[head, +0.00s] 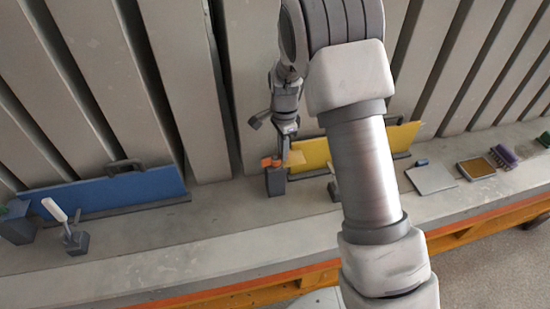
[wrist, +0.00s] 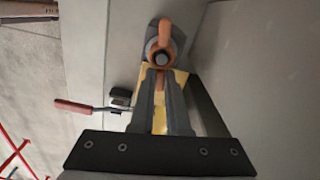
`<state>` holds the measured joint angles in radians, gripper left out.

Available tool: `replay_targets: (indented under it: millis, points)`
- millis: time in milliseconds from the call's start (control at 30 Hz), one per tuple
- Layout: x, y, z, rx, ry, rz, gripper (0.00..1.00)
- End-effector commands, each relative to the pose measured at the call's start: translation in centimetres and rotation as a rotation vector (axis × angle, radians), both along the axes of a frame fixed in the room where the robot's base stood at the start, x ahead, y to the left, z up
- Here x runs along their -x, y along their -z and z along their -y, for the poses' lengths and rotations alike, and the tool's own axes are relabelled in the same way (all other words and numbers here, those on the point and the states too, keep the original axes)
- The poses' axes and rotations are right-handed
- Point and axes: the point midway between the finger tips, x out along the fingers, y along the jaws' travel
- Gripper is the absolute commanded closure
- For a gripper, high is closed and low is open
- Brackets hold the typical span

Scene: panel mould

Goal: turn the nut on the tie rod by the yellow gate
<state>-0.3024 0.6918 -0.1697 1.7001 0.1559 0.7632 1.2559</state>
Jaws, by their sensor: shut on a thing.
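The nut (head: 268,162) is orange and winged and sits on a dark block (head: 276,183) at the left end of the yellow gate (head: 312,153). In the wrist view, one wing of the nut (wrist: 166,33) points up, away from me, beside the round grey end of the tie rod (wrist: 162,59). My gripper (wrist: 160,78) is shut on the other wing, an orange-brown strip showing between its fingers. In the head view, my gripper (head: 284,155) comes down from above at the nut. The yellow gate shows partly behind the fingers in the wrist view (wrist: 181,76).
A clamp with a reddish handle (wrist: 75,105) lies left of my fingers in the wrist view. A blue gate (head: 100,193) and a white-handled clamp (head: 72,236) stand at left. A grey plate (head: 431,179), a brown pad (head: 476,168) and a purple brush (head: 503,156) lie at right.

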Motion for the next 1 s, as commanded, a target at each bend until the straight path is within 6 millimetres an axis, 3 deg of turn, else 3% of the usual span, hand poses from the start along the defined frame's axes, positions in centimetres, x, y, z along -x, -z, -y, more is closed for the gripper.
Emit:
replay_targets:
  millis: [167,467,800,1000]
  points:
    - [0.3,-0.1,0.1,0.0,0.133,0.001,1.0]
    - [0.3,-0.1,0.1,0.0,0.15,0.001,1.0]
    - [1.1,-0.2,0.1,-0.001,0.435,-0.003,1.0]
    - [1.3,0.0,0.0,-0.001,0.445,-0.009,1.0]
